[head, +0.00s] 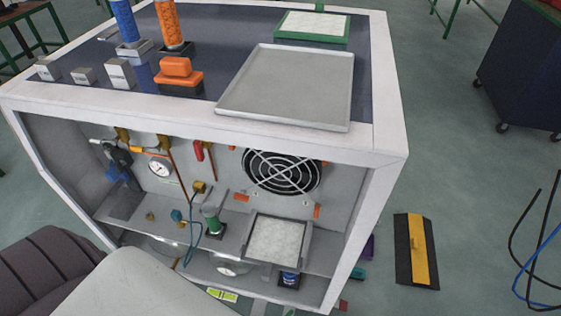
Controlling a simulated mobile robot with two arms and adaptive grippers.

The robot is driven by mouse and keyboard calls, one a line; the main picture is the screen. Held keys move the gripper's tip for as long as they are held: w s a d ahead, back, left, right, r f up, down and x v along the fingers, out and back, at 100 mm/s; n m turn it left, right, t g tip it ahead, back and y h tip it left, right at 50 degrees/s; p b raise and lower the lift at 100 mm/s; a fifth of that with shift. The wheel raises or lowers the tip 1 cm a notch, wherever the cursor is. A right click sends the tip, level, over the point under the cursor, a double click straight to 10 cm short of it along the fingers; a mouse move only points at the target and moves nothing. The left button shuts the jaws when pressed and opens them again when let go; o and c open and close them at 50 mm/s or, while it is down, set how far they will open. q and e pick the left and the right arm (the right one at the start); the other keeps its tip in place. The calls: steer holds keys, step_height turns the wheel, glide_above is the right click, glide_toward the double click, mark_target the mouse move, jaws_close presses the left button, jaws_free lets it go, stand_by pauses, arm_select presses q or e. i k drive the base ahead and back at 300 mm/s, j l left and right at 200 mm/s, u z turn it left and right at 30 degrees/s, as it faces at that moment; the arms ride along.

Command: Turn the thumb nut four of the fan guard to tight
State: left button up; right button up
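The fan guard (281,172) is a round guard of pale rings and crossing bars over a dark fan. It is on the back wall inside the cabinet (385,130), right of the middle. The cabinet's top frame hides the guard's upper edge. Small orange pieces sit near its lower left (240,197) and lower right (317,211). Small fittings near the guard's rim are too small to tell apart. I cannot tell which is thumb nut four or how tight it is. Neither gripper is in view.
A pale filter in a grey frame (252,240) stands below the fan. A gauge (160,168) and red valve handle (198,150) are to its left. A grey tray (240,98) lies on top. A black and yellow block (404,252) is on the floor at right.

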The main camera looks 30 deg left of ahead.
mark_target(243, 196)
steer(key=u, duration=1.3)
steer(key=j+u, duration=0.15)
steer(key=j, duration=0.5)
steer(key=i+j+u, duration=0.15)
steer(key=j, duration=0.5)
